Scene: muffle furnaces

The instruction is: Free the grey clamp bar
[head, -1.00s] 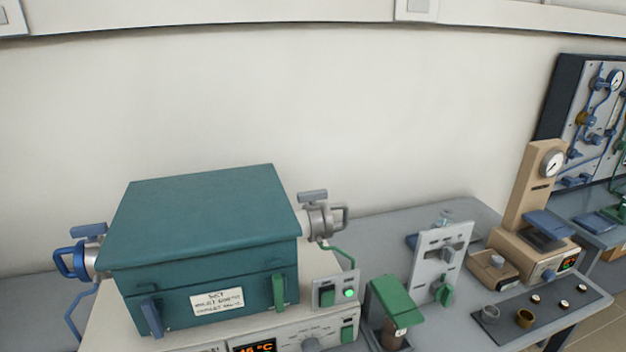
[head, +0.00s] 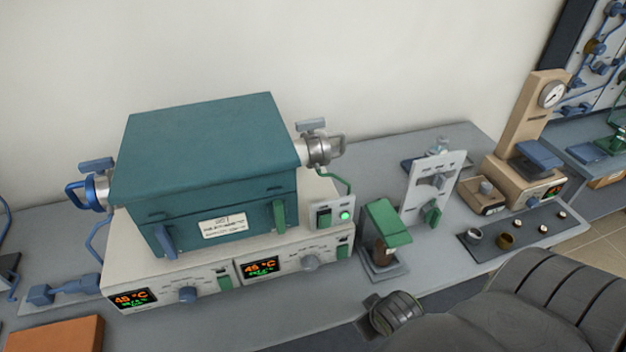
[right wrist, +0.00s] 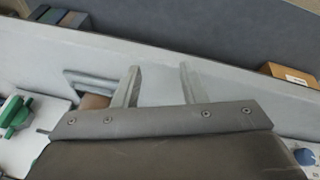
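A teal box furnace (head: 205,150) stands on a pale control base. On its right end is a grey metal flange with a grey clamp, whose short grey bar (head: 312,125) sits on top and whose looped handle (head: 338,148) sticks out to the right. Nothing of mine touches this clamp. A matching blue clamp (head: 82,194) with a blue bar (head: 97,165) is on the left end. My right arm comes in at the lower right. My right gripper (right wrist: 160,73) shows in the right wrist view with its two fingers apart and nothing between them. My left gripper is out of view.
A dark mat (head: 480,250) with small cups lies at the right. An orange-brown block (head: 55,335) is at lower left.

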